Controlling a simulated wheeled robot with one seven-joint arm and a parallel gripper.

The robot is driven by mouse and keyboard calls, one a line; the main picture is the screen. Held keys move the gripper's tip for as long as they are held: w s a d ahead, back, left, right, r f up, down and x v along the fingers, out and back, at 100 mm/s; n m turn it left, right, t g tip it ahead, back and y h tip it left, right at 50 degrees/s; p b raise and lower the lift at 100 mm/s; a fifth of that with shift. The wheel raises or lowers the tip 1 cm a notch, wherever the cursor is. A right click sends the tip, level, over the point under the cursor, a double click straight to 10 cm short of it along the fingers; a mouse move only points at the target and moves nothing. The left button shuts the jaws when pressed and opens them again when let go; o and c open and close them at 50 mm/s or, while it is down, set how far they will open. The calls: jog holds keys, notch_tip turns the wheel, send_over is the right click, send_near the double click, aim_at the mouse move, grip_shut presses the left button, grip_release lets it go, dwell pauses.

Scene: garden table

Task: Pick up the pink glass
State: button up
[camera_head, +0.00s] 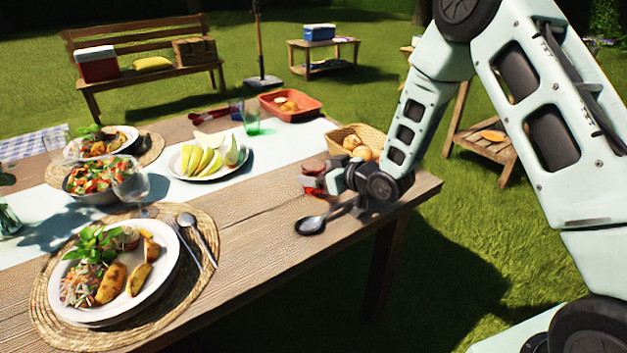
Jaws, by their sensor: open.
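My gripper (322,181) is low over the right part of the wooden table, its fingers pointing left. It is open. A small reddish-pink object (313,167) shows right at the fingers and is partly hidden by them. It may be the pink glass, but it is too small and covered to be sure. I cannot tell whether the fingers touch it or stand around it. No other pink glass shows clearly.
A plate of melon slices (208,160), a green glass (251,122) and a red tray (290,113) stand farther back. Front right tabletop is bare.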

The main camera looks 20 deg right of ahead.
jog(key=shift+x, duration=1.25)
jog(key=c, duration=1.2)
jog(key=shift+r, duration=0.25)
